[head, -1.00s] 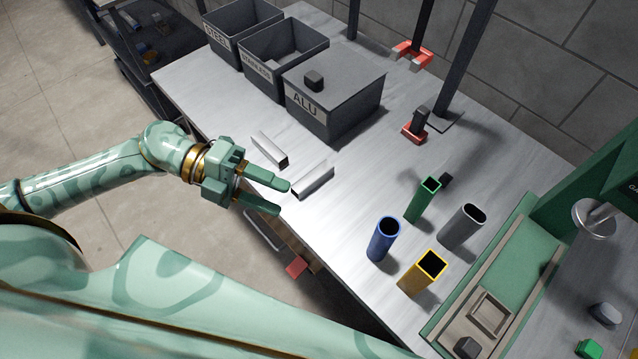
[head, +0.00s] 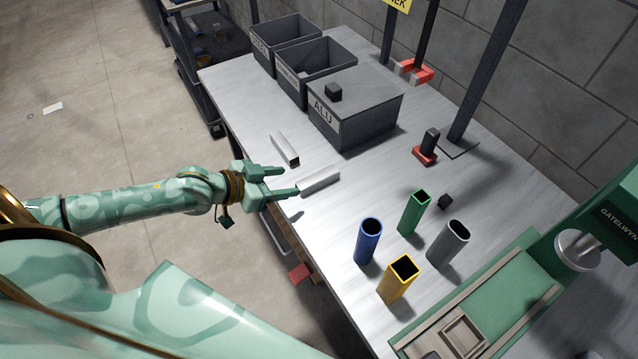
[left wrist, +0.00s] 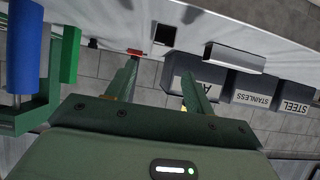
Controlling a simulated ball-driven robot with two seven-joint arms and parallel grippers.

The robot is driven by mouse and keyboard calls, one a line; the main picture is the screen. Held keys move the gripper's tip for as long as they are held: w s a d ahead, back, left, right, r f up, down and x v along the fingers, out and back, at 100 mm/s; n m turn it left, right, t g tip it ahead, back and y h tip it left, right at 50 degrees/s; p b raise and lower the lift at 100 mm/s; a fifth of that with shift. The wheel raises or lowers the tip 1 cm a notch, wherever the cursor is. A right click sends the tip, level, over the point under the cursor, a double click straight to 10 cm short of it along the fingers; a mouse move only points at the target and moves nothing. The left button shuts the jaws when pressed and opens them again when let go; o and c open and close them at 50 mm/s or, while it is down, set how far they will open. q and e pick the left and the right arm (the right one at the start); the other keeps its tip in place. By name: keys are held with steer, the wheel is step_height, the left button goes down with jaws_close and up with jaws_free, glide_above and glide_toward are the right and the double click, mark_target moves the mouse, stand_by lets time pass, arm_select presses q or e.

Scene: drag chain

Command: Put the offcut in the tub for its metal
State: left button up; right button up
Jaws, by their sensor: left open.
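Two silver offcuts lie on the bench near its edge. One offcut (head: 285,150) lies farther back, and the other offcut (head: 319,181) lies nearer. My left gripper (head: 289,181) is open and empty at the bench edge. Its lower fingertip overlaps the near end of the nearer offcut in the head view; contact cannot be told. In the left wrist view, the fingers (left wrist: 158,72) are apart with nothing between them. The grey tubs are labelled STEEL (head: 262,62), STAINLESS (head: 292,86) and ALU (head: 340,130). The ALU tub has a lid with a dark knob. My right gripper is out of view.
Blue (head: 368,243), green (head: 413,213), yellow (head: 399,281) and grey (head: 448,245) tubes stand upright to the right. A red-based clamp (head: 425,152) and dark posts stand behind. A green machine (head: 500,301) occupies the right. Bench between offcuts and tubes is clear.

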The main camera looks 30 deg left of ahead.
mark_target(315, 178)
arm_select(q)
steer(key=b+x, duration=0.1)
steer(key=x, duration=0.4)
steer(key=shift+w+d+f, duration=0.15)
steer(key=shift+w, duration=0.2)
steer(key=b+x, duration=0.2)
steer(key=x, duration=0.3)
steer(key=shift+b, duration=0.35)
steer(key=shift+c, duration=1)
jaws_close()
